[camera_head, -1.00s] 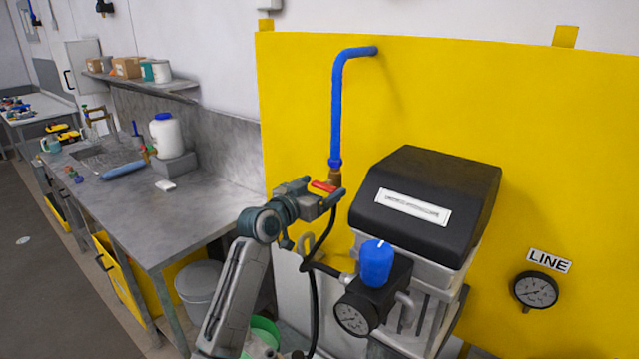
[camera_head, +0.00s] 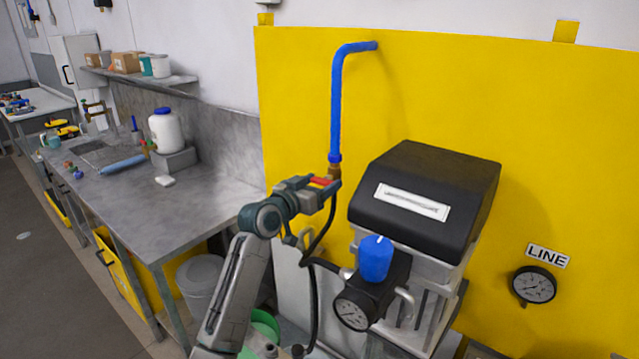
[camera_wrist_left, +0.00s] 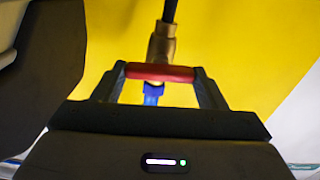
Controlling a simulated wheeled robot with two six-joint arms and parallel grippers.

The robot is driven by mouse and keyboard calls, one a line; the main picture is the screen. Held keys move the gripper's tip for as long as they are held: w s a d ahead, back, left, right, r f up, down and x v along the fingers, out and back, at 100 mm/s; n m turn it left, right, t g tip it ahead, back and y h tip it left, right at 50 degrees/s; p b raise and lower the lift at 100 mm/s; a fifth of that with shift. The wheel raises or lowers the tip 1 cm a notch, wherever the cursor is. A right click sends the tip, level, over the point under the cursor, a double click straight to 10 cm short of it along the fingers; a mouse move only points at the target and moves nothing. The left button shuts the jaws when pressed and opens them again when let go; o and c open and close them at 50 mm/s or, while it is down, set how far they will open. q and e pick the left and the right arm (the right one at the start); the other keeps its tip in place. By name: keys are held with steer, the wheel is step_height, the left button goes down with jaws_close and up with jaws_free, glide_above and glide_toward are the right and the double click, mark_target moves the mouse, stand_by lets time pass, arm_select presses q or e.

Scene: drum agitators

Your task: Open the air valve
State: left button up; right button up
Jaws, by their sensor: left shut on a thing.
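The air valve is a brass body (camera_head: 334,171) at the lower end of the blue pipe (camera_head: 337,110), on the yellow wall panel. Its red handle (camera_head: 320,181) sits between the fingers of my left gripper (camera_head: 324,187). In the left wrist view the red handle (camera_wrist_left: 160,72) lies across between the two fingertips, and the gripper (camera_wrist_left: 160,78) is shut on it. The brass body (camera_wrist_left: 162,45) and a dark hose show beyond it there. The gripper hides part of the handle in the head view. My right gripper is not in view.
A black-topped machine (camera_head: 428,195) stands just right of the valve. A blue-knobbed regulator (camera_head: 376,258) with a gauge (camera_head: 351,310) sits below. A black hose (camera_head: 327,225) hangs under the valve. A steel bench (camera_head: 190,215) is at left.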

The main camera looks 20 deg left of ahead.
arm_select(q)
steer(key=n+p, duration=0.1)
steer(key=n, duration=1.1)
steer(key=shift+a+f+p, duration=0.1)
steer(key=shift+f+p, duration=0.05)
steer(key=shift+p, duration=0.15)
steer(key=n, duration=0.4)
steer(key=shift+f+n, duration=0.1)
steer(key=shift+n, duration=0.2)
steer(key=o, duration=1)
